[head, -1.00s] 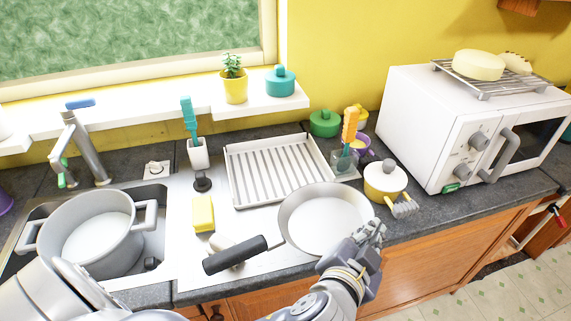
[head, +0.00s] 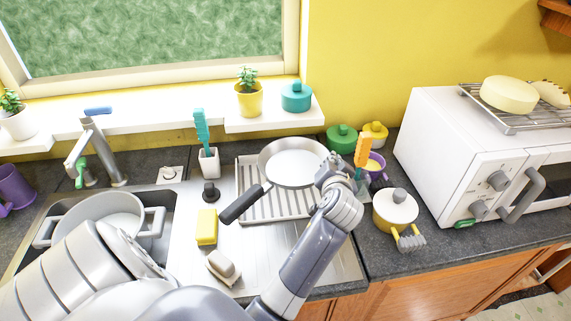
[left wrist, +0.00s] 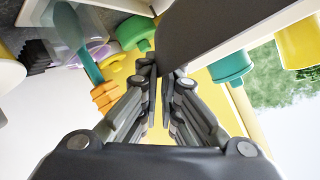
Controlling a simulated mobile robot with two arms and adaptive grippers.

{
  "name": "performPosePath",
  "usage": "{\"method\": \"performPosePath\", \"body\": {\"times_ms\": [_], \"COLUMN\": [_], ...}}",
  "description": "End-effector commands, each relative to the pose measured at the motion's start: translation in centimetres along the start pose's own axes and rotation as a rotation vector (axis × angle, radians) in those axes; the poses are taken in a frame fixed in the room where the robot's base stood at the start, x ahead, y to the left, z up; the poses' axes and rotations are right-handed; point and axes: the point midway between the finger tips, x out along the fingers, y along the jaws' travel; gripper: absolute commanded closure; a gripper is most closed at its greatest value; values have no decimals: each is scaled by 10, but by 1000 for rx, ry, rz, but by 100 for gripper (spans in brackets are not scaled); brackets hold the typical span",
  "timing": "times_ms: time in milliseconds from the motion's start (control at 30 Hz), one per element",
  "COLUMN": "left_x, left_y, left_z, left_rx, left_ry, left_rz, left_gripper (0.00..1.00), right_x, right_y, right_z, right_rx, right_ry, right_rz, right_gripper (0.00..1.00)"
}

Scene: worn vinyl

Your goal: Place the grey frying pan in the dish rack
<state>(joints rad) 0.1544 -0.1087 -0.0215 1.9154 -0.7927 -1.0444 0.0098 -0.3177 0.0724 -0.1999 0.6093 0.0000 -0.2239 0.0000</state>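The grey frying pan (head: 292,163) is over the back part of the white dish rack (head: 290,207), its black handle (head: 242,205) pointing to the front left. I cannot tell whether it touches the rack's slats. My left gripper (head: 330,172) is at the pan's right rim. In the left wrist view its fingers (left wrist: 164,74) are closed together on the edge of the pan, whose dark side (left wrist: 210,32) fills the upper middle. The pan hides the rack's back part. My right gripper is not in view.
A utensil holder with an orange-handled tool (head: 362,150), a purple cup (head: 375,168) and a yellow pot (head: 395,207) stand close right of the rack. A white holder with a teal brush (head: 207,160) is behind left. A yellow sponge (head: 206,227) lies left. The shelf (head: 265,120) overhangs behind.

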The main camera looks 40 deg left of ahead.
Motion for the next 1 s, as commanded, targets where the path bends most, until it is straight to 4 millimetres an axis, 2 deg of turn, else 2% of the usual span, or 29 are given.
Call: {"method": "performPosePath", "body": {"times_ms": [100,267,500,700,1000], "left_x": [11,21,35,41,52], "left_y": [-10,-6,15,23,40], "left_z": [8,24,54,66,90], "left_rx": [-3,-1,-2,-4,-3], "left_ry": [-15,-25,-22,-21,-20], "left_rz": [-30,-42,-41,-42,-41], "left_gripper": [100,100,100,100,100], "right_x": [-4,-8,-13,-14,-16], "right_y": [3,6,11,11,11], "right_z": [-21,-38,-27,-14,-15], "right_rx": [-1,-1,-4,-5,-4], "right_ry": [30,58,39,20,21], "right_rz": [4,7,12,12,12], "right_gripper": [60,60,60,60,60]}}
